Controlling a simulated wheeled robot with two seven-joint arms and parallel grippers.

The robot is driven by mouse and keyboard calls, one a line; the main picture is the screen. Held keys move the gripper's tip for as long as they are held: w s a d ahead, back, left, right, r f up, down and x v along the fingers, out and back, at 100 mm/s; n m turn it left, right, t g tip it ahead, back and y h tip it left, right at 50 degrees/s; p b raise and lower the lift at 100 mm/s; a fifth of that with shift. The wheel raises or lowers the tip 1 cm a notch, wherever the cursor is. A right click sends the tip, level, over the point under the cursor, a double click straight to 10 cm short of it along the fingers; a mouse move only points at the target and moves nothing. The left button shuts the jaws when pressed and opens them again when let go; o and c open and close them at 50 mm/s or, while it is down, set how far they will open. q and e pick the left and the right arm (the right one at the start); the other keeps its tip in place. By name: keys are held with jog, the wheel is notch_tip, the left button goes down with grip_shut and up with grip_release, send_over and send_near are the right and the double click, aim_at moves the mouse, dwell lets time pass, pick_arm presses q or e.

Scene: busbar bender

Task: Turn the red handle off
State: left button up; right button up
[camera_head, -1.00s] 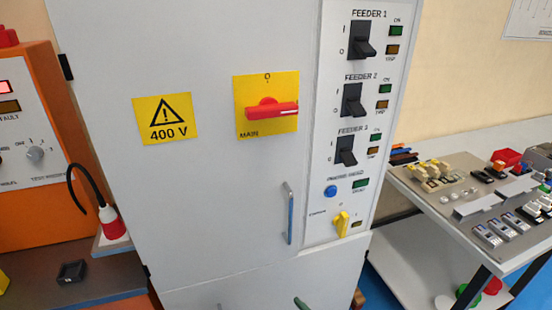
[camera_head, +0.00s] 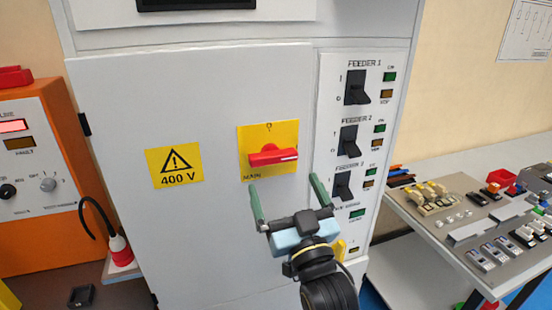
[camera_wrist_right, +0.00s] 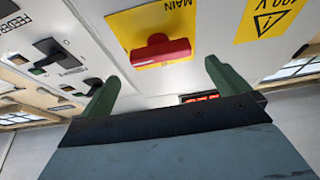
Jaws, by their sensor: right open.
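The red handle (camera_head: 272,156) sits on a yellow plate (camera_head: 286,133) marked MAIN on the grey cabinet door. In the head view its bar points right, close to horizontal. My right gripper (camera_head: 286,190) is open and empty, with green fingers, just below the handle and apart from it. In the right wrist view the red handle (camera_wrist_right: 160,50) shows ahead, between and beyond the open fingertips of the right gripper (camera_wrist_right: 162,74). My left gripper is not in view.
Black feeder switches (camera_head: 356,88) line the panel right of the handle. A yellow 400 V sign (camera_head: 174,167) is on the door to the left. A bench (camera_head: 430,215) with parts stands at right, an orange unit (camera_head: 62,120) at left.

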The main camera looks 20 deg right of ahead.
aim_at(275, 163)
jog(key=p+x, duration=0.1)
jog(key=x, duration=0.5)
jog(key=shift+w+r, duration=0.1)
jog(key=shift+w, duration=0.3)
jog(key=c, duration=1.1)
